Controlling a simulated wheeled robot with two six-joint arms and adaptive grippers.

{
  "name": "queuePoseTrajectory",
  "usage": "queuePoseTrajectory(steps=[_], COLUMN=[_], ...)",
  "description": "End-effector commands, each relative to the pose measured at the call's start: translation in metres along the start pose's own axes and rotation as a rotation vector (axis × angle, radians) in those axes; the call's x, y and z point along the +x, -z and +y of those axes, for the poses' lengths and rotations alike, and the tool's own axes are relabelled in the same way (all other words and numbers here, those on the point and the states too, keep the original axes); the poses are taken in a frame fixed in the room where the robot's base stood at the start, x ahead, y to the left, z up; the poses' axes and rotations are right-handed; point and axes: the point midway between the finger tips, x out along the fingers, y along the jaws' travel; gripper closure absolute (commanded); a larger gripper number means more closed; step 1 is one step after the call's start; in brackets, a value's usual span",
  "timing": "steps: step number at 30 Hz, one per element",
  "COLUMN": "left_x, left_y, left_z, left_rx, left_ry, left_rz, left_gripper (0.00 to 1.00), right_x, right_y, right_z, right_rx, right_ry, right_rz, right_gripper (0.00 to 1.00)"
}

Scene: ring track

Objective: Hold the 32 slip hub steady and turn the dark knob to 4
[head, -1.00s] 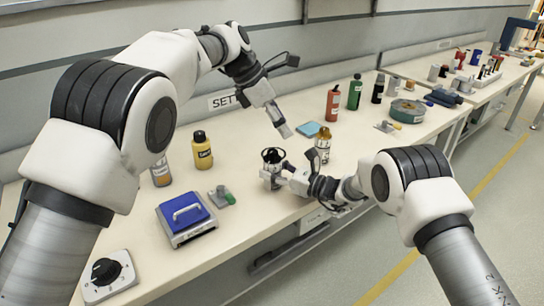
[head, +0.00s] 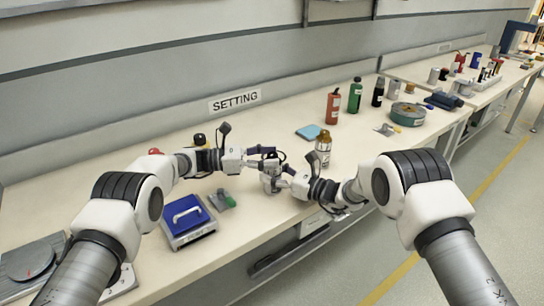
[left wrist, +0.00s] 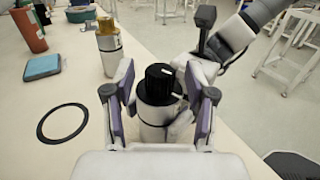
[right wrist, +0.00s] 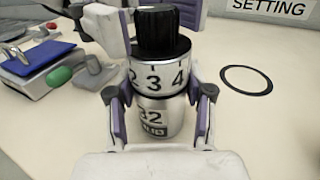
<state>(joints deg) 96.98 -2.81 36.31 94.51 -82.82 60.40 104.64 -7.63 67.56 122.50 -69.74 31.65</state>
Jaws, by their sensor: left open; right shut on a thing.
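The silver 32 slip hub (right wrist: 150,120) stands upright on the bench. Its upper band (right wrist: 155,76) shows 2, 3 and 4, with 3 facing the right wrist camera. The dark ribbed knob (right wrist: 163,32) sits on top, and it also shows in the left wrist view (left wrist: 160,82) with a white line on its top. My right gripper (right wrist: 158,118) is shut on the hub's lower body. My left gripper (left wrist: 158,98) is open, with its fingers on either side of the knob. In the head view the arms partly hide the hub (head: 270,183).
A flat black ring (left wrist: 63,123) lies on the bench beside the hub. A gold-topped silver cylinder (head: 323,150) and a blue pad (head: 308,132) stand and lie nearby. A SETTING sign (head: 234,101) is on the wall.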

Motion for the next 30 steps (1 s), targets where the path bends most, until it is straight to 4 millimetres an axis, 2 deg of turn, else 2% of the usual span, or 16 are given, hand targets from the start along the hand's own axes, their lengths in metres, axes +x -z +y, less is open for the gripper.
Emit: queuePoseTrajectory(steps=[3, 9, 11, 12, 14, 15, 30], left_x=[0.0080, 0.0087, 0.0087, 0.0087, 0.0086, 0.0086, 0.0103], left_y=[0.0002, -0.0001, -0.0002, -0.0002, -0.0003, -0.0003, -0.0026], left_z=[0.0001, 0.0002, 0.0001, 0.0001, 0.0001, 0.0001, 0.0009], left_rx=[0.000, 0.000, 0.000, 0.000, 0.000, 0.000, -0.001], left_ry=[-0.001, -0.001, -0.001, -0.001, -0.001, -0.001, -0.079], left_rz=[0.000, 0.001, 0.001, 0.001, 0.001, 0.001, -0.006], left_gripper=[0.44, 0.44, 0.62, 0.76, 0.97, 1.00, 1.00], right_x=[0.0000, 0.0000, 0.0000, 0.0000, 0.0000, 0.0001, 0.0004], right_y=[0.0003, 0.0003, 0.0003, 0.0002, 0.0002, 0.0002, 0.0001], right_z=[0.0002, 0.0002, 0.0002, 0.0002, 0.0002, 0.0002, 0.0009], right_rx=[0.001, 0.001, 0.000, 0.000, 0.000, 0.000, 0.000], right_ry=[0.000, 0.000, 0.000, 0.000, 0.000, 0.000, -0.002], right_rz=[0.001, 0.000, 0.000, 0.000, 0.000, 0.000, 0.000], right_gripper=[0.90, 0.90, 0.90, 0.90, 0.90, 0.90, 0.90])
